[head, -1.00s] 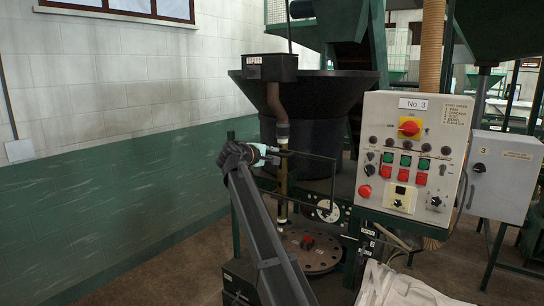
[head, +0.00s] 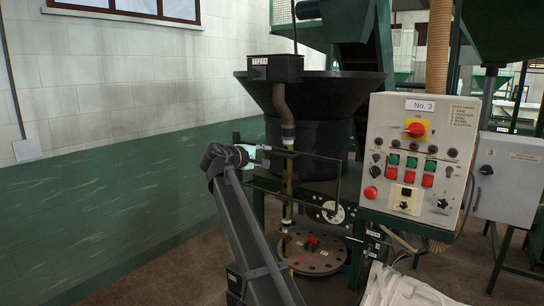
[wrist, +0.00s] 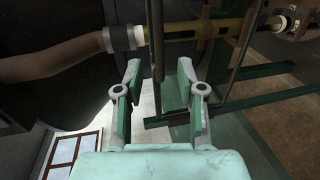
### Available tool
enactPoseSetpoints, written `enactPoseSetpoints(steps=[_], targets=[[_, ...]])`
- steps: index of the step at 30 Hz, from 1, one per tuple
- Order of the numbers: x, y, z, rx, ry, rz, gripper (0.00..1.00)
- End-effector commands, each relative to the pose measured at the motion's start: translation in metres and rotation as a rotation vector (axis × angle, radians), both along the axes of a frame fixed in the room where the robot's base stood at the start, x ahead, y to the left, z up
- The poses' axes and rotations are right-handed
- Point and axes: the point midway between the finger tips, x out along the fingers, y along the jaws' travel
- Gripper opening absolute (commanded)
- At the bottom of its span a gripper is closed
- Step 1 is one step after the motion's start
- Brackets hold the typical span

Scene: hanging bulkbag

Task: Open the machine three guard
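The machine three guard (head: 337,180) is a thin dark frame in front of the pipe, below the black hopper of the machine marked No. 3. In the wrist view, upright dark bars and a clear panel, apparently the guard (wrist: 240,62), stand just right of my fingers. My gripper (wrist: 159,72) is open, with its two grey and green fingers apart and nothing held between them. In the head view my gripper (head: 256,154) is at the guard's left end, near its upper bar. Whether a finger touches the guard cannot be told.
The No. 3 control panel (head: 416,160) stands to the right. The black hopper (head: 315,115) and brown pipe (head: 284,105) are above and behind the guard. A round flanged plate (head: 318,258) is below. The green and white wall (head: 110,165) and open floor lie left.

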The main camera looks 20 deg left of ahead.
Motion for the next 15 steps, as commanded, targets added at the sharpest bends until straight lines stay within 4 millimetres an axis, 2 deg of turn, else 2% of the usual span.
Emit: enactPoseSetpoints(steps=[1, 6, 15], targets=[[-0.010, 0.001, 0.002, 0.000, 0.000, 0.001, 0.39], [-0.030, 0.007, 0.006, 0.000, -0.001, 0.000, 0.39], [-0.038, 0.008, 0.008, 0.000, 0.000, -0.002, 0.39]])
